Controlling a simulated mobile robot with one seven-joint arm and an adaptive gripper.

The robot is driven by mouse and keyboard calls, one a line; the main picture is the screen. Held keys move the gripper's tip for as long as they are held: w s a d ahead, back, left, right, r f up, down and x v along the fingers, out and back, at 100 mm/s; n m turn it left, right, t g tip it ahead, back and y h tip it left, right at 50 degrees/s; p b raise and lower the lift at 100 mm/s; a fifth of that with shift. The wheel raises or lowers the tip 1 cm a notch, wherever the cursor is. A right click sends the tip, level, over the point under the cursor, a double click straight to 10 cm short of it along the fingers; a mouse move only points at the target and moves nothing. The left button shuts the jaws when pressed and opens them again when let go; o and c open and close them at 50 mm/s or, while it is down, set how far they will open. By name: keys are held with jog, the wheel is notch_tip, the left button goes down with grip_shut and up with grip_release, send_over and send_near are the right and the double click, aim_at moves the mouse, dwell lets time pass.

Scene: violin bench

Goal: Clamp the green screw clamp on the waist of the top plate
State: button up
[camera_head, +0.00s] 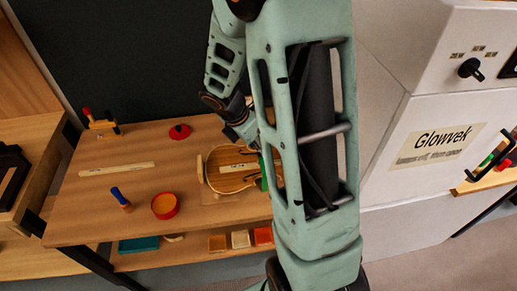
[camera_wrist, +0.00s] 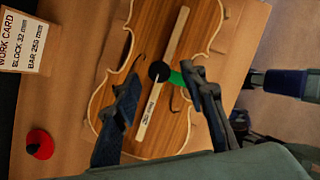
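The wooden top plate (camera_wrist: 166,110) lies flat with a pale strip (camera_wrist: 160,92) lengthwise on it; the plate also shows on the bench in the head view (camera_head: 222,182). The green screw clamp (camera_wrist: 177,78) is at the right-hand waist edge in the wrist view, its black round end (camera_wrist: 159,72) over the plate. Whether it is tightened I cannot tell. Green also shows beside the plate in the head view (camera_head: 264,172). My gripper (camera_wrist: 162,98) is above the plate with its fingers wide apart; the right finger is close to the clamp, and contact is unclear.
A work card (camera_wrist: 22,43) and a red round object (camera_wrist: 40,144) are left of the plate. A red-rimmed orange dish (camera_head: 165,206), a blue-handled tool (camera_head: 121,199) and a pale strip (camera_head: 117,169) lie on the bench. A white Glowvek cabinet (camera_head: 400,190) stands at right.

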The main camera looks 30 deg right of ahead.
jog(key=shift+w+d+f, duration=0.15)
jog(key=shift+d+f, duration=0.1)
jog(key=shift+f, duration=0.35)
grip_shut()
